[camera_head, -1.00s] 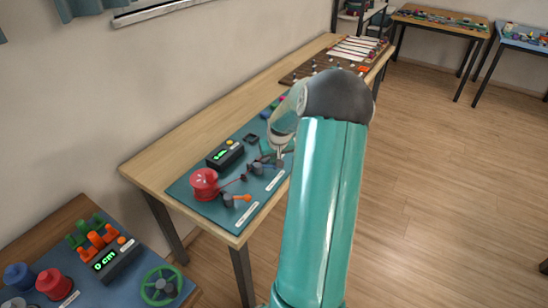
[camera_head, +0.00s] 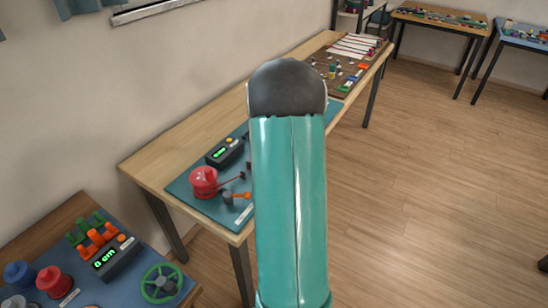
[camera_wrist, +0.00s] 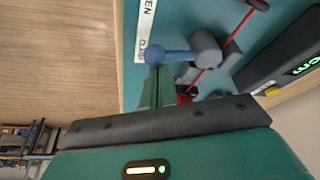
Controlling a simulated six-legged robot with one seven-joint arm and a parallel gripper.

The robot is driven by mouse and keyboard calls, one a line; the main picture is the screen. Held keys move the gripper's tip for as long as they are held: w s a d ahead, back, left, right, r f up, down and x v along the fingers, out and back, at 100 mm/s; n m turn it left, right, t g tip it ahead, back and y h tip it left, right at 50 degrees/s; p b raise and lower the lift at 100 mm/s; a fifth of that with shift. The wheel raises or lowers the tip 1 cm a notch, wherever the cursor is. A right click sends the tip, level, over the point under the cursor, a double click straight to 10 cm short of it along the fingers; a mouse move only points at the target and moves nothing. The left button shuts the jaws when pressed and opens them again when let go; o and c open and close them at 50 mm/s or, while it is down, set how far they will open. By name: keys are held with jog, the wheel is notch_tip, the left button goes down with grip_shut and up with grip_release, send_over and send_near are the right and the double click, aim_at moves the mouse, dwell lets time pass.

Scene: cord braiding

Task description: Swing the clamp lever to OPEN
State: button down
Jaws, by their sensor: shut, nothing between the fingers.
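In the wrist view, a clamp lever with a blue ball knob (camera_wrist: 155,55) points left from its grey hub (camera_wrist: 205,48). A white label (camera_wrist: 146,25) lies beside the knob; the letters "EN" show, and the rest is cut off or hard to read. My gripper (camera_wrist: 157,72) is shut and empty, its green fingertips right at the knob. I cannot tell whether they touch it. In the head view my arm hides the gripper and this lever; another lever with an orange tip (camera_head: 244,196) shows on the blue board (camera_head: 205,205).
A red cord (camera_wrist: 231,38) runs past the hub. A red spool (camera_head: 204,182) stands on the board. Open wooden floor (camera_head: 430,200) lies to the right.

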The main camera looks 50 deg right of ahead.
jog(key=a+m, duration=0.1)
jog(key=a+m+g, duration=0.1)
jog(key=m, duration=0.1)
jog(key=shift+s+m, duration=0.2)
jog(key=shift+m, duration=0.1)
jog(key=a+m+g, duration=0.1)
jog(key=m, duration=0.1)
jog(key=shift+s+a+m+h, duration=0.1)
jog(key=shift+a+m+h, duration=0.1)
jog(key=shift+m+h, duration=0.15)
jog(key=shift+a, duration=0.3)
